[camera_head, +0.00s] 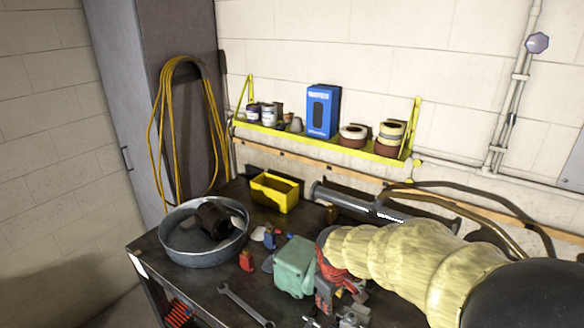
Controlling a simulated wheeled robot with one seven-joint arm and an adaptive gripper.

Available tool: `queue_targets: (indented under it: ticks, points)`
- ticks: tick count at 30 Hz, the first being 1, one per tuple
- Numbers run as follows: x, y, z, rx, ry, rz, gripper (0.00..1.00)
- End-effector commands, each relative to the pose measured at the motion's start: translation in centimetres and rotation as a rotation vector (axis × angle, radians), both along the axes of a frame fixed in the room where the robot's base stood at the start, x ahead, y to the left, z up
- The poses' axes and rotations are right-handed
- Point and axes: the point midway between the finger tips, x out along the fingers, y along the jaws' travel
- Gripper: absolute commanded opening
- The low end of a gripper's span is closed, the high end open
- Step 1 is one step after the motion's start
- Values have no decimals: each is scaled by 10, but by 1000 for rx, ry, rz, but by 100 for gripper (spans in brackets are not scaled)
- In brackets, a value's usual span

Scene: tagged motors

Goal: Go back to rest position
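My arm (400,262), in a pale yellow wrinkled sleeve with a black part at the right edge, reaches in from the right over the workbench (215,290). Its end is just above and to the right of a teal block-like object (295,268). Red and grey parts (330,270) show under the sleeve's end; I cannot tell whether they belong to my gripper or to things on the bench. The fingers cannot be made out, nor whether they hold anything. A dark motor-like part (213,219) lies in a round metal tub (180,258) at the bench's left.
A wrench (243,303), small red and blue items and a yellow bin (274,193) are on the bench. A grey cylinder (345,199) lies behind my arm. A yellow shelf (268,129) with a blue box (321,112) and tape rolls hangs on the wall. A tall cabinet (118,90) stands left.

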Motion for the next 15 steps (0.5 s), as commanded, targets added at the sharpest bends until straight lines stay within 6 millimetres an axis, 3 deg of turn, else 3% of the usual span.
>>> queue_targets:
  ticks: [7, 15]
  points:
    - [-63, -37, 42, 87, -88, -214, 35]
    - [-146, -65, 59, 195, -175, -432, 35]
